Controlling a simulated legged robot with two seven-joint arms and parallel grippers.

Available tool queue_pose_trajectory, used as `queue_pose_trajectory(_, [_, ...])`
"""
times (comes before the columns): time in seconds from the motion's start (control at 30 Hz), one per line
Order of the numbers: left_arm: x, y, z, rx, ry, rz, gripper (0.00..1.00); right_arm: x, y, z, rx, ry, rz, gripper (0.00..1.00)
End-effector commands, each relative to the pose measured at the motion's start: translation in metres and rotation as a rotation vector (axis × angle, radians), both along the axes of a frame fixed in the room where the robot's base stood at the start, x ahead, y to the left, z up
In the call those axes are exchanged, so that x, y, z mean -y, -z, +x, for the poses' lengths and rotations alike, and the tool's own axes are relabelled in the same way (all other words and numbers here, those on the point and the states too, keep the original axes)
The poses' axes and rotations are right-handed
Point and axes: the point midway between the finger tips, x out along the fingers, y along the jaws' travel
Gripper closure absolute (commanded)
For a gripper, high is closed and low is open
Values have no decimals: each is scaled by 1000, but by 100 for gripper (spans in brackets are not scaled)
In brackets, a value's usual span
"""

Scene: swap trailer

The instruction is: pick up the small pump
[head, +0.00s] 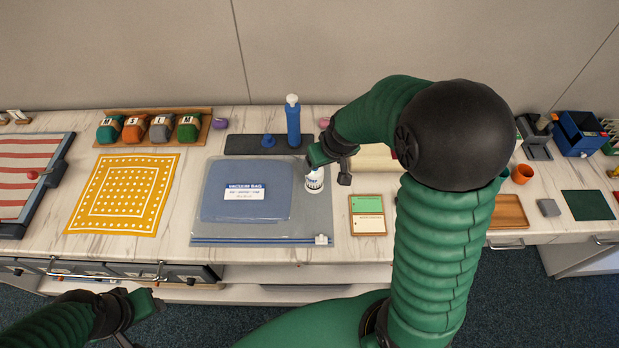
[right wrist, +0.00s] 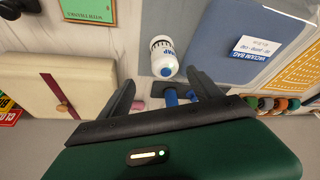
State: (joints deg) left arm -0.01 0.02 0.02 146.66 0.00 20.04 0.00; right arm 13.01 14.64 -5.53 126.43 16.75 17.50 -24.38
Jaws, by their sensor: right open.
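Contact is not visible. My left gripper (head: 140,318) is low at the left, in front of the counter, its fingers partly unclear.
A tall blue pump (head: 293,127) stands behind on a dark mat (head: 240,145). A yellow cloth (head: 90,210) lies left.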

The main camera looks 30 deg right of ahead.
Motion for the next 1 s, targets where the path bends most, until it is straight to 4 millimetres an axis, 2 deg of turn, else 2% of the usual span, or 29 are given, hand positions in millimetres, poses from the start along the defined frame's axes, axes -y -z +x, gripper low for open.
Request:
queue_pose_trajectory(0.03, [0, 4, 0, 0, 0, 0, 54, 0, 15, 4, -5, 2, 2, 26])
queue_pose_trajectory(0.1, [0, 5, 0, 0, 0, 0, 54, 0, 29, 10, -4, 0, 1, 26])
queue_pose_trajectory(0.37, [0, 5, 0, 0, 0, 0, 54, -2, 57, 22, -1, -1, 0, 26])
queue_pose_trajectory(0.53, [0, 5, 0, 0, -1, 0, 54, -4, 87, 33, -2, 1, 1, 26])
queue_pose_trajectory(0.63, [0, 5, 0, 0, -1, 0, 54, -3, 95, 37, 0, 0, 0, 26])
queue_pose_trajectory(0.83, [0, 5, 0, 0, 0, 0, 54, -3, 95, 37, 3, -1, -1, 26])
queue_pose_trajectory(1.0, [0, 5, 0, 0, 0, 0, 54, -3, 95, 37, 2, -1, -1, 48])
